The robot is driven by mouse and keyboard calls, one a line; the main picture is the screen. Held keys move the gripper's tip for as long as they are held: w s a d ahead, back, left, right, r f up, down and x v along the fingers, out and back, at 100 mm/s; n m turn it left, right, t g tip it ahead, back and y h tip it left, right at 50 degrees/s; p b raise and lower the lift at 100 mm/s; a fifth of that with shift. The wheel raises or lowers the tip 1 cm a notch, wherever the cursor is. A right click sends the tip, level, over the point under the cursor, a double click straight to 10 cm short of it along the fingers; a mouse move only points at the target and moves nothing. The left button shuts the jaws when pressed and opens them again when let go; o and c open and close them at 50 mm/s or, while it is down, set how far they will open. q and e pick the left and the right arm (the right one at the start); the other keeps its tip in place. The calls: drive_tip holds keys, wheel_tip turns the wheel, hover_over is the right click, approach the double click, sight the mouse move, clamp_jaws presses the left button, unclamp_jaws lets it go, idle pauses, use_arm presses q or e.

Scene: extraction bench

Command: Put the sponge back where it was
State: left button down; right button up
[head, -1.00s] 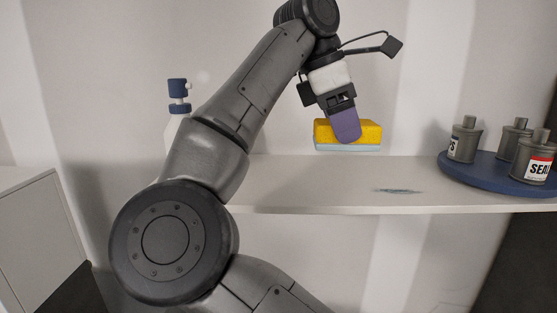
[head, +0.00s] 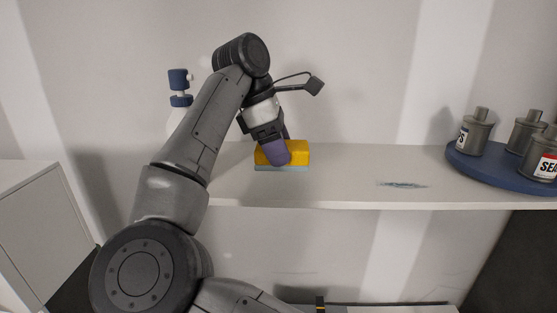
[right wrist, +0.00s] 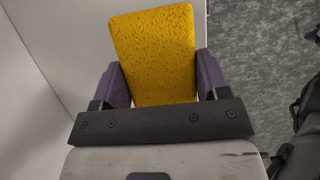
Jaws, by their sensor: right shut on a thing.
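The sponge (head: 298,152) is a yellow block with a pale blue underside. My right gripper (head: 277,153), with purple fingers, is shut on it. In the head view the sponge is level, low over or on the white shelf (head: 340,185), left of its middle; I cannot tell whether it touches. In the right wrist view the sponge's yellow face (right wrist: 154,55) fills the space between the two purple fingers of the gripper (right wrist: 160,80). My left gripper is not in view.
A blue-grey smear (head: 402,184) marks the shelf right of the sponge. A round blue tray (head: 480,170) with several grey canisters (head: 476,131) stands at the right. A blue-topped bottle (head: 180,88) is behind my arm. The shelf between sponge and tray is otherwise clear.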

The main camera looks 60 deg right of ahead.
drive_tip(key=shift+f+p, duration=0.35)
drive_tip(key=shift+f, duration=1.7)
drive_tip(key=shift+f, duration=0.1)
drive_tip(key=shift+f, duration=0.15)
drive_tip(key=o, duration=0.9)
